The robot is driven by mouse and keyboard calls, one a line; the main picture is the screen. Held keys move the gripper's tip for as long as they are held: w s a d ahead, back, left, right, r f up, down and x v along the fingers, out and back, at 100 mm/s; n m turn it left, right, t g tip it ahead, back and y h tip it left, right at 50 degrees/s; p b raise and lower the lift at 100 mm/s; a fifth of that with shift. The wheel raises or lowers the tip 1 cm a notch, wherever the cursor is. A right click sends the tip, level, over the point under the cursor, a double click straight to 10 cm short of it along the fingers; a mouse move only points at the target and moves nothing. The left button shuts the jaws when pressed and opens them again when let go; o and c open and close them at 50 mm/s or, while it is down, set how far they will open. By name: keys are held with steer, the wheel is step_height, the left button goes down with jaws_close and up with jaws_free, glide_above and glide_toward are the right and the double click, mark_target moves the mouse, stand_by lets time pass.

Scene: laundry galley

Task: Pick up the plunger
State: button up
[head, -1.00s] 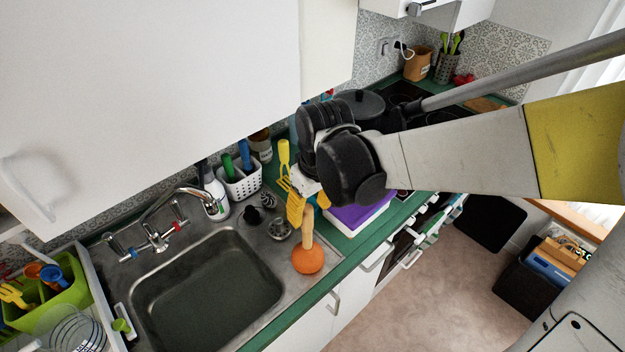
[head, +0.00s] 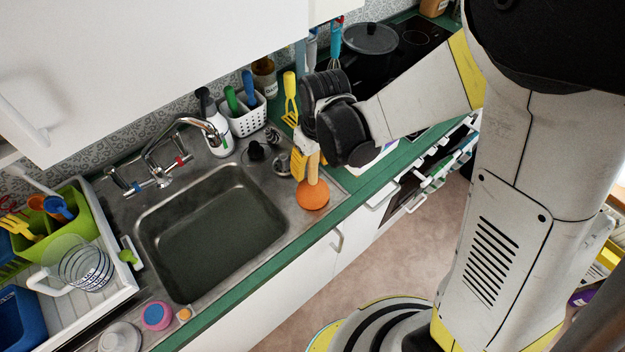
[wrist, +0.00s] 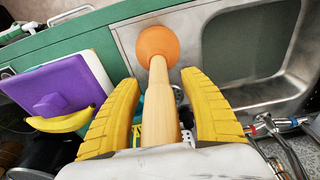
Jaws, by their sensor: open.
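The plunger has an orange rubber cup (head: 312,194) and a pale wooden handle (head: 313,167). It stands cup-down on the steel sink surround, right of the basin. My gripper (head: 304,158) is at the upper part of the handle. In the wrist view my gripper (wrist: 158,82) has its two yellow ridged fingers apart, one on each side of the handle (wrist: 159,108). Gaps show between fingers and handle near the tips. The cup (wrist: 157,44) lies beyond the fingertips. The handle's upper end is hidden by my gripper.
The sink basin (head: 212,225) is left of the plunger. A white basket (head: 246,117) and a yellow utensil (head: 290,90) stand behind. Cupboard fronts drop below the green counter edge.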

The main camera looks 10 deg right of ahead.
steer(key=shift+c, duration=0.6)
jaws_close()
steer(key=shift+r, duration=0.1)
